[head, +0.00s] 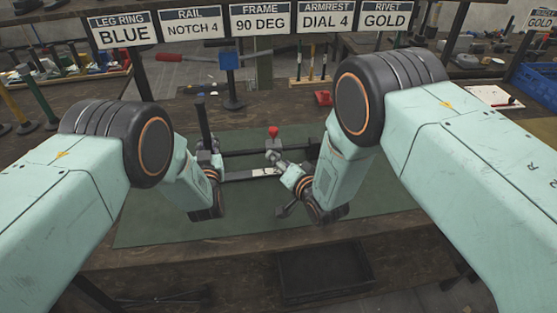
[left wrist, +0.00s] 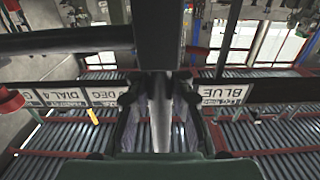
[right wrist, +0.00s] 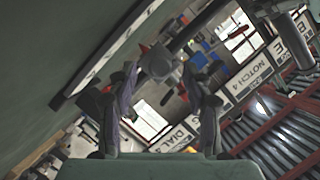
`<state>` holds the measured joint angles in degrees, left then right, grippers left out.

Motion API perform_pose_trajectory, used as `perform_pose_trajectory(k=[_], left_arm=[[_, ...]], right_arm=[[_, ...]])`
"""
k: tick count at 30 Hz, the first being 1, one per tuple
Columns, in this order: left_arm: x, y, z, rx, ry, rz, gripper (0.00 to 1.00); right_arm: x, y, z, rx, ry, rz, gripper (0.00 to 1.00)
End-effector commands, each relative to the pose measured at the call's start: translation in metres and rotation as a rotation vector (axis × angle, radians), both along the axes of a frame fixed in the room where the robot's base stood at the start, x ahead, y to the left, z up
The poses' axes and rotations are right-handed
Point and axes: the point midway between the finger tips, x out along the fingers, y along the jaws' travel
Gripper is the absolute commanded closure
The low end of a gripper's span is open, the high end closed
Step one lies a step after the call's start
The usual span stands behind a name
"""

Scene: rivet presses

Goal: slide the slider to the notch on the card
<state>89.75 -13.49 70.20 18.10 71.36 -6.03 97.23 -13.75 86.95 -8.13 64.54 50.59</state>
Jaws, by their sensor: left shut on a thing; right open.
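The card reading "RAIL NOTCH 4" (head: 192,25) hangs in the row of signs at the back. A dark rail (head: 245,152) runs across the green mat, with a pale marked strip (head: 238,176) in front of it. My left gripper (head: 207,150) is at the rail's left end, by a dark upright post (head: 203,122). In the left wrist view its fingers are shut on a grey metal piece (left wrist: 160,110). My right gripper (head: 274,158) is open near a red knob (head: 273,132). A grey part (right wrist: 160,62) shows beyond its fingers. I cannot tell which part is the slider.
A blue block on a stand (head: 230,62) is behind the mat. A small red object (head: 323,98) lies at the back, and a blue crate (head: 540,84) is at far right. The front of the green mat (head: 160,230) is clear.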

Motion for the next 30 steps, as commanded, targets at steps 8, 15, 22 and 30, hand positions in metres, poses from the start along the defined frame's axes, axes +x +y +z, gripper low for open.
perform_pose_trajectory(k=[8,15,22,30], left_arm=[[0.000,0.000,0.001,0.000,-0.002,-0.001,1.00],[0.000,-0.001,0.001,0.000,-0.002,-0.001,1.00],[0.000,-0.001,0.001,0.000,-0.002,-0.001,1.00],[0.000,-0.001,0.001,0.000,-0.002,-0.001,1.00]], right_arm=[[0.015,0.005,-0.004,0.000,-0.001,-0.001,0.50],[0.016,0.006,-0.005,0.000,0.001,-0.001,0.50],[0.016,0.006,-0.004,0.000,0.000,0.000,0.64],[0.016,0.006,-0.004,0.000,0.000,0.000,0.87]])
